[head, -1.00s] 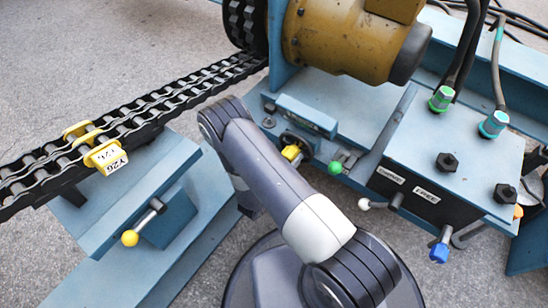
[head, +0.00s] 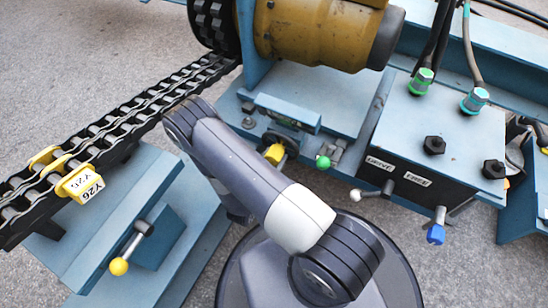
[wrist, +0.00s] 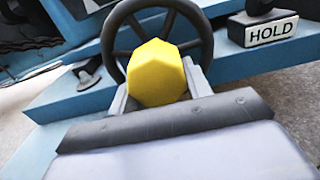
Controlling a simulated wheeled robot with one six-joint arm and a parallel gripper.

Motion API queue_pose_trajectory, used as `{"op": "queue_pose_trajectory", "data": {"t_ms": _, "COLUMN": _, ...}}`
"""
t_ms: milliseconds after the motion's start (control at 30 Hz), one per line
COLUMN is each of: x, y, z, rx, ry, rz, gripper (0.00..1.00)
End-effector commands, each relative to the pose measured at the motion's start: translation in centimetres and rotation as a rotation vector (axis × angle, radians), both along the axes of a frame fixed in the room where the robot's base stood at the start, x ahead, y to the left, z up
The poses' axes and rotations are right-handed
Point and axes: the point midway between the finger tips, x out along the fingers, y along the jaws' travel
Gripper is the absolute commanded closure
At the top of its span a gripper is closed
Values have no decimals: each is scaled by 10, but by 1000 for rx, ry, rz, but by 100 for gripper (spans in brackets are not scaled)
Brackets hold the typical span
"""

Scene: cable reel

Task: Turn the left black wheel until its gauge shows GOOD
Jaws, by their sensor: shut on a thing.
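The left black wheel (wrist: 118,35) is a spoked handwheel with a yellow faceted knob (wrist: 157,72). My gripper (wrist: 160,90) is shut on the yellow knob, with one grey finger on each side, in front of the wheel's lower part. A blue housing (head: 288,112) with a small greenish window sits above the wheel. No gauge reading is legible in either view.
A green knob (head: 323,162) is close to the wheel's right. A HOLD label (wrist: 270,29) is right of the wheel. A chain (head: 110,135) with a yellow tag (head: 80,183) runs along the left.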

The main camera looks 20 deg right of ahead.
Motion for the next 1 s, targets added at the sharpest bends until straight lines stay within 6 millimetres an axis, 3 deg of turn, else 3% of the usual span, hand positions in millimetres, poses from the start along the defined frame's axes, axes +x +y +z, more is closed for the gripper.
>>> {"op": "queue_pose_trajectory", "data": {"t_ms": 300, "x": 0, "y": 0, "z": 1, "rx": 1, "ry": -4, "rz": 0, "gripper": 94}}
{"op": "queue_pose_trajectory", "data": {"t_ms": 333, "x": 0, "y": 0, "z": 1, "rx": 1, "ry": -4, "rz": 0, "gripper": 52}}
{"op": "queue_pose_trajectory", "data": {"t_ms": 567, "x": 0, "y": 0, "z": 1, "rx": 1, "ry": -2, "rz": 0, "gripper": 33}}
{"op": "queue_pose_trajectory", "data": {"t_ms": 1000, "x": -7, "y": 9, "z": 1, "rx": 1, "ry": -1, "rz": 3, "gripper": 32}}
